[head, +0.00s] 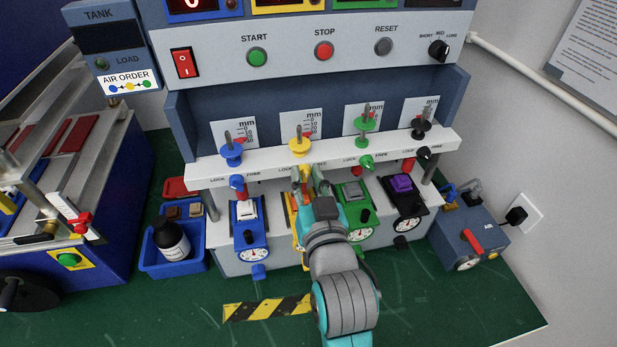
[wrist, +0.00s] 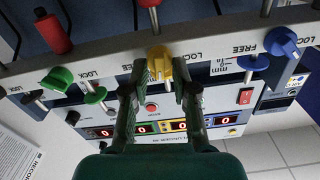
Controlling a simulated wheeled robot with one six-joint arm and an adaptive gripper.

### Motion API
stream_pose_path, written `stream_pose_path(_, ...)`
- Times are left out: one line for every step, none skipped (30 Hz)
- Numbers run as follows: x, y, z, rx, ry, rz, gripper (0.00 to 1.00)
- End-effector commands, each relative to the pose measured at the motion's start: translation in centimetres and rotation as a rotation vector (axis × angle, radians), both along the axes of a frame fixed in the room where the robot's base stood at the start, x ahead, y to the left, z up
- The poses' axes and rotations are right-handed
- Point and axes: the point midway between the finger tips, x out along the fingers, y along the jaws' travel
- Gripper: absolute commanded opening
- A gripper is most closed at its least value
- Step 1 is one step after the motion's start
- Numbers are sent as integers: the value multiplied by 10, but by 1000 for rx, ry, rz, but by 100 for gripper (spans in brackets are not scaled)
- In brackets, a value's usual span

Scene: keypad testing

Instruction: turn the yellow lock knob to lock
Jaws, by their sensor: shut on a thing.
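The yellow lock knob (wrist: 160,58) shows in the wrist view at the white rail (wrist: 112,58), between the fingertips of my gripper (wrist: 160,72). The gripper is shut on this knob, with one finger on each side. In the head view my gripper (head: 314,188) reaches the front of the rail (head: 268,166) at the yellow station. There the lock knob is mostly hidden behind the gripper. A separate yellow adjusting knob (head: 299,147) stands upright above the rail. The knob's exact turn angle is hard to tell.
Blue (head: 237,183) and green (head: 367,162) lock knobs flank the yellow station. A blue gauge unit (head: 249,232) and a green one (head: 357,212) stand close below. A blue bin with a dark bottle (head: 172,243) is at left. The green bench front (head: 430,310) is mostly clear.

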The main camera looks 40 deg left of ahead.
Motion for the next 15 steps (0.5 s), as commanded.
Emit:
stream_pose_path(0, 0, 0, -29, -33, -1, 0)
stream_pose_path(0, 0, 0, -48, -55, -1, 0)
stream_pose_path(0, 0, 0, -72, -84, -1, 0)
stream_pose_path(-1, 1, 0, -90, -106, -1, 0)
stream_pose_path(-1, 1, 0, -109, -127, -1, 0)
stream_pose_path(-1, 1, 0, -133, -156, -1, 0)
stream_pose_path(-1, 1, 0, -152, -178, -1, 0)
stream_pose_path(-1, 1, 0, -170, -199, -1, 0)
stream_pose_path(-1, 1, 0, -195, -228, -1, 0)
stream_pose_path(-2, 1, 0, -214, -250, -1, 0)
stream_pose_path(-2, 2, 0, -232, -271, -1, 0)
stream_pose_path(-2, 2, 0, -256, -301, -1, 0)
stream_pose_path(-2, 2, 0, -275, -322, -1, 0)
stream_pose_path(-2, 2, 0, -293, -344, 0, 0)
stream_pose_path(-3, 2, 0, -317, -372, -1, 0)
